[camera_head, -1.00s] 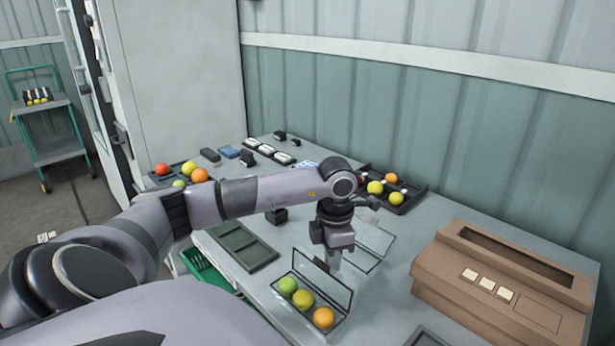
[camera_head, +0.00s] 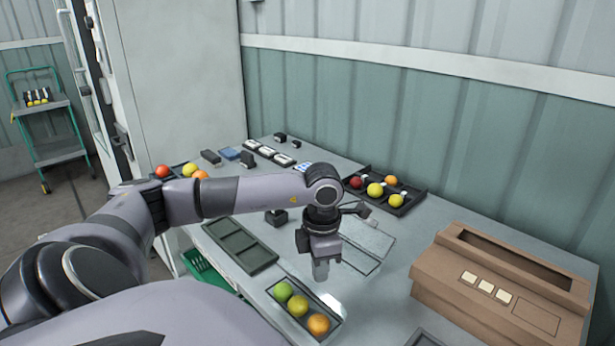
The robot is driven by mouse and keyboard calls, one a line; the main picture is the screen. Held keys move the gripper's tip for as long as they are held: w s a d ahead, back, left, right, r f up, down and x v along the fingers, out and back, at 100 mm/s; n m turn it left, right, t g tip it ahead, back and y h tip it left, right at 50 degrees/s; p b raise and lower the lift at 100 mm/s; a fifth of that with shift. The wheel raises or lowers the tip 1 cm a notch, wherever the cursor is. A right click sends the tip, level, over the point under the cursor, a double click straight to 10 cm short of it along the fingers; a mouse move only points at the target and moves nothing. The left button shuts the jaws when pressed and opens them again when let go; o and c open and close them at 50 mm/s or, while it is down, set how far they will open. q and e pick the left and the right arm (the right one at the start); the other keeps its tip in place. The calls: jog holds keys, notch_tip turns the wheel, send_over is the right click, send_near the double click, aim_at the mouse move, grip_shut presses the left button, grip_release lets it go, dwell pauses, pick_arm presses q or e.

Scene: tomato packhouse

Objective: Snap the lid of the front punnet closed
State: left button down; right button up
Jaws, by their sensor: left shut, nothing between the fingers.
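The front punnet (camera_head: 338,322) stands near the table's front edge and holds a green, a yellow and an orange tomato in a row. Its clear lid no longer stands upright; its outline is hard to make out, and I cannot tell whether it lies fully shut on the punnet. My left gripper (camera_head: 320,278) is shut and empty, pointing down just behind the punnet's back edge. I cannot tell whether it touches the punnet. My right gripper is not in view.
Behind my gripper lies a clear, flat, empty-looking punnet (camera_head: 378,240). A dark compartment tray (camera_head: 238,245) is at left and a black tomato tray (camera_head: 415,190) at the back. A brown box-shaped unit (camera_head: 430,275) stands right. A green crate (camera_head: 212,278) sits below the table edge.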

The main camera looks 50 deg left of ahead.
pick_arm(q)
jog(key=shift+r, duration=0.1)
dwell(0.3)
notch_tip(320, 180, up, 8)
jog(key=p, duration=0.4)
dwell(0.3)
jog(key=shift+s, duration=0.1)
dwell(0.4)
